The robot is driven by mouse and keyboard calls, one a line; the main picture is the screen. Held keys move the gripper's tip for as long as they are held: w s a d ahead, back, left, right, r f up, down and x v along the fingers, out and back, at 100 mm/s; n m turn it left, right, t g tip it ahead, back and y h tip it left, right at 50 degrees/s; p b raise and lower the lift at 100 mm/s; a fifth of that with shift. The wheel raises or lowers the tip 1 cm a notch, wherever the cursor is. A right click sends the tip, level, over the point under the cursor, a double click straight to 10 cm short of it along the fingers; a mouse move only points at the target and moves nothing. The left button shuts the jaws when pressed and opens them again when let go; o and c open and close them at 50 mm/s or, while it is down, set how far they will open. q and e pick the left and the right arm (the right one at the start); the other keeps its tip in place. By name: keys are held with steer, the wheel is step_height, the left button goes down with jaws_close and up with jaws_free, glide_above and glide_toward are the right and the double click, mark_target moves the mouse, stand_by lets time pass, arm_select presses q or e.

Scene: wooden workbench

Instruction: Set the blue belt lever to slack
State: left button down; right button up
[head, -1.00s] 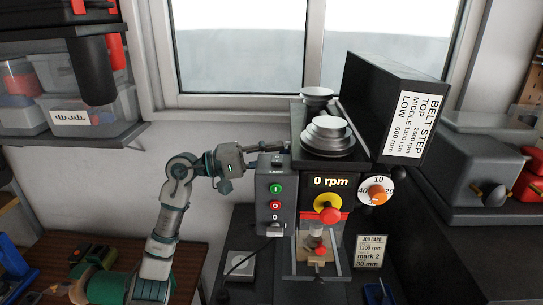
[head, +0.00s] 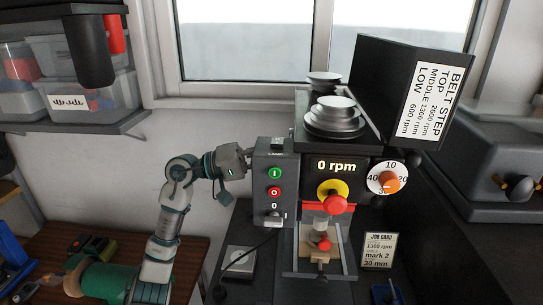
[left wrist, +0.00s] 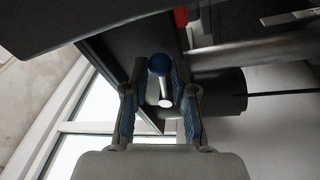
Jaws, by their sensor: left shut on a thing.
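The blue belt lever, a blue round knob on a pale shaft (left wrist: 158,65), shows in the left wrist view. It stands between the fingers of my left gripper (left wrist: 157,88), which is shut on it. In the head view my left gripper (head: 246,154) reaches in from the left at the drill press's control box, with its tips hidden behind the box. The lever cannot be seen in the head view. The drill press (head: 338,166) shows "0 rpm" and has stepped pulleys (head: 335,115) on top. My right gripper is not in view.
The control box (head: 273,186) has green and red buttons. A job card (head: 379,250) stands below right.

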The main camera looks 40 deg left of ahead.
arm_select(q)
steer(key=shift+w+d+f, duration=0.1)
steer(key=shift+d+f, duration=0.2)
steer(key=shift+f, duration=0.15)
steer(key=c, duration=1.2)
jaws_free()
steer(key=shift+o, duration=1.3)
steer(key=shift+d, duration=0.15)
steer(key=shift+w+d+r, duration=0.1)
steer(key=shift+w+d, duration=0.05)
steer(key=shift+d, duration=0.1)
steer(key=v, duration=1.1)
steer(key=shift+s+a, duration=0.2)
steer(key=shift+a, duration=0.05)
steer(key=shift+a, duration=0.35)
